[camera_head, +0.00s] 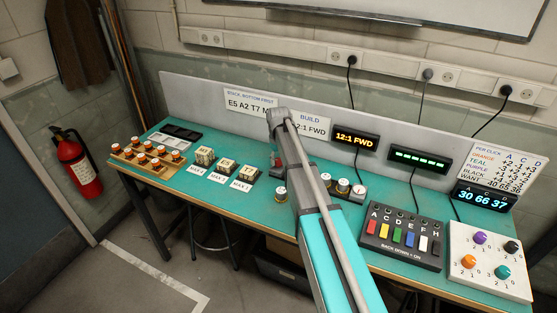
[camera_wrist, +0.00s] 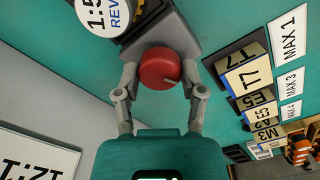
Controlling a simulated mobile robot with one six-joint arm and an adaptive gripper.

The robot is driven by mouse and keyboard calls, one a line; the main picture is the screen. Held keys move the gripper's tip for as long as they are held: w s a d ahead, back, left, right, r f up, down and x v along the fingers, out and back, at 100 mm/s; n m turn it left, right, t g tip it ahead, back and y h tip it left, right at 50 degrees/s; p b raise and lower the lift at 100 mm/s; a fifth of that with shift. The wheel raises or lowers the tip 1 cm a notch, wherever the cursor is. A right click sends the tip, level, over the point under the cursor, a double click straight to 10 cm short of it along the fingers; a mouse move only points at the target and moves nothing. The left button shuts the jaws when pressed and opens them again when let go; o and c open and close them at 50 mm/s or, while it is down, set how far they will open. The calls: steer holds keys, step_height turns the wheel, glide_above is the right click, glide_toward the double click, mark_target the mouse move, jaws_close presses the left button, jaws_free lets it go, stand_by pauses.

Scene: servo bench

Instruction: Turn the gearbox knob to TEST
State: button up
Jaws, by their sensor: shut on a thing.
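No TEST marking is readable. In the head view my arm covers most of the gearbox, and the knob cannot be made out for certain.
Labelled stacks (camera_head: 226,167) stand left of my arm. An amber display reading "12:1 FWD" (camera_head: 355,141), a coloured switch box (camera_head: 380,252) and a white knob panel (camera_head: 488,284) are to the right.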

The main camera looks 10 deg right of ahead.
mark_target(279, 160)
steer(key=o, duration=1.1)
steer(key=shift+o, duration=0.2)
steer(key=shift+m, duration=0.3)
steer(key=shift+m, duration=0.3)
step_height(279, 160, up, 14)
steer(key=p, duration=1.3)
steer(key=shift+p, duration=0.4)
steer(key=shift+f, duration=0.1)
steer(key=s+f+m+b, duration=0.2)
steer(key=s, duration=2.7)
steer(key=shift+a+f+m, duration=0.15)
steer(key=shift+f+m, duration=0.05)
steer(key=shift+m, duration=0.1)
